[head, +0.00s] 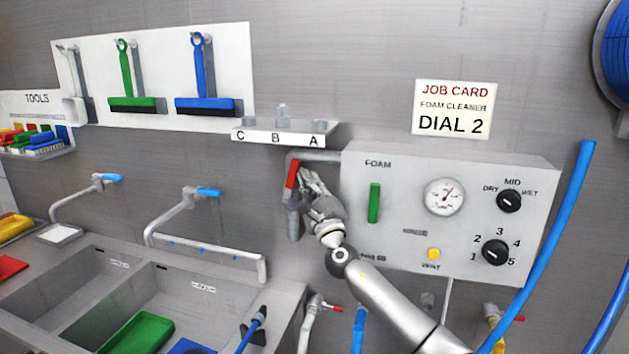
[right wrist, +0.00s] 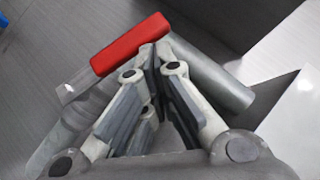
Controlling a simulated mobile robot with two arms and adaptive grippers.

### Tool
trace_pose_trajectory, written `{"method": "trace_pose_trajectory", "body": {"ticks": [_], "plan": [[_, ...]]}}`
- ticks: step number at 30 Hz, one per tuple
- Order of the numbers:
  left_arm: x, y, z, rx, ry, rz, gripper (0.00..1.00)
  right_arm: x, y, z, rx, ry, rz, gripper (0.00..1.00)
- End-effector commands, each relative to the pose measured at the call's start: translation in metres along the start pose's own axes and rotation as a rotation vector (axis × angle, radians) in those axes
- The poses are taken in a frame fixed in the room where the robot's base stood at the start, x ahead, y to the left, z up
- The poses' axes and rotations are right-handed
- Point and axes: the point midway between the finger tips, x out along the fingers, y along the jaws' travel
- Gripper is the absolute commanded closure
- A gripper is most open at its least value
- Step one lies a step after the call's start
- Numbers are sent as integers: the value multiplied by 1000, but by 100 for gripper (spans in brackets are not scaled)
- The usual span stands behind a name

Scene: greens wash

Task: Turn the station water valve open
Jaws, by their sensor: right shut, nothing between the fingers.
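The valve has a red lever (head: 292,174) on a grey pipe at the left side of the foam panel. In the head view the lever is near upright, leaning slightly, along the pipe's downward run. In the right wrist view the red lever (right wrist: 130,46) lies slantwise just beyond the fingertips. My right gripper (head: 305,178) is beside the lever, on its right. Its fingers are closed together with nothing between them, and the fingertips (right wrist: 154,58) are at or very near one end of the lever; I cannot tell if they touch. My left gripper is out of view.
The foam panel (head: 395,250) with a gauge, green handle and dials stands right of the valve. A shelf (head: 285,135) marked C, B, A juts out above it. A sink (head: 110,290) with taps is at lower left. A blue hose (head: 560,215) hangs at right.

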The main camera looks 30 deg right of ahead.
Motion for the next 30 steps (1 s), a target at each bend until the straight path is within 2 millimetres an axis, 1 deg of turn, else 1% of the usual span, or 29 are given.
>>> {"method": "trace_pose_trajectory", "body": {"ticks": [1,3,12,30], "plan": [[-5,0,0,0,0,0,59,4,-2,4,1,-1,0,100],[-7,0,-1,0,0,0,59,7,-2,7,0,-1,0,100],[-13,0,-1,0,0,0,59,15,0,16,0,-1,0,100],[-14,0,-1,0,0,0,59,17,2,17,0,0,0,100]]}}
